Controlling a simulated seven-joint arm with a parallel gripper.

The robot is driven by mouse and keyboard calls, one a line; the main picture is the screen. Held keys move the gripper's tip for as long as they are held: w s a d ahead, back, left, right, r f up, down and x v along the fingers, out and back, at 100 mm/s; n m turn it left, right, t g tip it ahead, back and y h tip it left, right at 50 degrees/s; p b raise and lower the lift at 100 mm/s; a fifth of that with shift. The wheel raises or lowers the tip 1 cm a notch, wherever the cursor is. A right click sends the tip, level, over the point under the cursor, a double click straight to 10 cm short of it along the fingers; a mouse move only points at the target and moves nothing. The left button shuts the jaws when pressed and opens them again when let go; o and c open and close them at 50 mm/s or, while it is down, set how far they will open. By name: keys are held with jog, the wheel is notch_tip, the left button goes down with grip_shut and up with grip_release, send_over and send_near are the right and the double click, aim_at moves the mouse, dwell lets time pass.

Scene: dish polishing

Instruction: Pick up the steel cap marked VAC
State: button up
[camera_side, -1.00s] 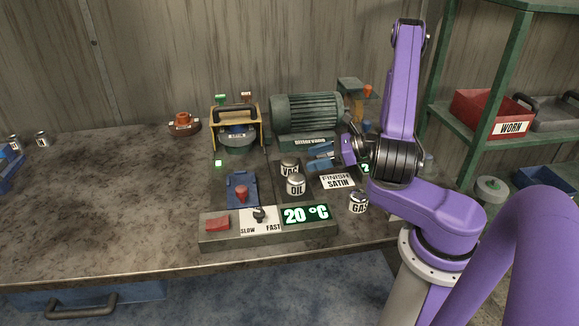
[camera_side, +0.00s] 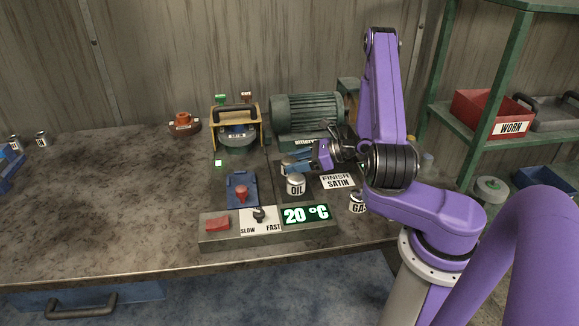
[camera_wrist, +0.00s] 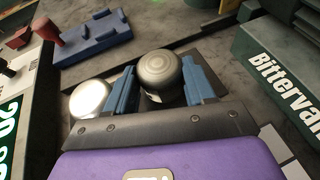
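The VAC steel cap (camera_wrist: 160,72) is a round grey cap that sits between the two blue fingers of my gripper (camera_wrist: 160,88) in the wrist view. The fingers are spread to either side of it; I cannot tell whether they touch it. In the side view my gripper (camera_side: 297,163) hides most of this cap, its label included. The OIL cap (camera_side: 296,184) stands just in front of it, upright. It also shows in the wrist view (camera_wrist: 92,100), bright, outside the left finger.
The GAS cap (camera_side: 357,203) stands at the right, partly behind my arm. A FINISH SATIN card (camera_side: 337,181) lies close to the right. The green motor (camera_side: 307,112) stands behind. A control box (camera_side: 268,229) is in front, with a blue switch block (camera_side: 242,188) at the left.

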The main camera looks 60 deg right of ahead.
jog(key=shift+c, duration=1.1)
jog(key=shift+r, duration=0.15)
jog(key=shift+r, duration=0.45)
notch_tip(320, 180, up, 2)
jog(key=shift+r, duration=0.1)
jog(key=s+a+r, duration=0.4)
jog(key=s+r, duration=0.5)
jog(key=s, duration=0.4)
jog(key=shift+s+a+r, duration=0.15)
jog(key=shift+r, duration=0.2)
